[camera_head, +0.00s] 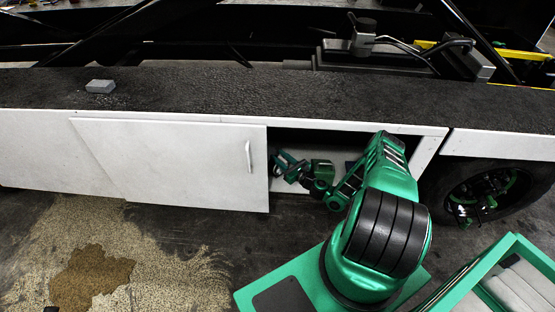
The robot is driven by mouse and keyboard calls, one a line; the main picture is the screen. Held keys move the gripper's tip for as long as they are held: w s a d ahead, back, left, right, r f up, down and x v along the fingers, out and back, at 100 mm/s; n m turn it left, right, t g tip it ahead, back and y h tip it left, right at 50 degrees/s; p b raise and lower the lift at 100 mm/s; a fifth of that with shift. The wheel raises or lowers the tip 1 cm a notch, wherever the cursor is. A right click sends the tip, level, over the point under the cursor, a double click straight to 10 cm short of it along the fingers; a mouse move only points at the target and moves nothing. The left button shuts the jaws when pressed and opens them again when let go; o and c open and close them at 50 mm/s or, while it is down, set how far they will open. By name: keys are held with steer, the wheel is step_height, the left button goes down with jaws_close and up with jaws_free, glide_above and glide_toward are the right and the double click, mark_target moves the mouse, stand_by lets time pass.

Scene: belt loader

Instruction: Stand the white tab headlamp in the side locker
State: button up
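The side locker (357,130) is a white compartment low in the belt loader's side, with a dark opening right of a white door panel (165,160). The panel has a small upright handle (249,157) near its right edge and leaves the opening uncovered. My green and black arm reaches into the opening. My gripper (284,164) is inside, near the opening's left edge beside the panel. It is small and shaded here, so I cannot tell whether its fingers are open or shut. I cannot make out the white tab headlamp in this view.
A small grey block (100,86) lies on the dark deck above the locker. A wheel (482,196) is right of the locker. A green-rimmed tray (458,282) with pale grey contents is at the lower right. Tan granules with a brown wet patch (92,277) cover the floor at left.

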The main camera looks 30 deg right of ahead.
steer(key=s+d, duration=0.2)
steer(key=s, duration=0.9)
steer(key=shift+s+d, duration=0.15)
steer(key=shift+s, duration=0.2)
steer(key=shift+s, duration=0.1)
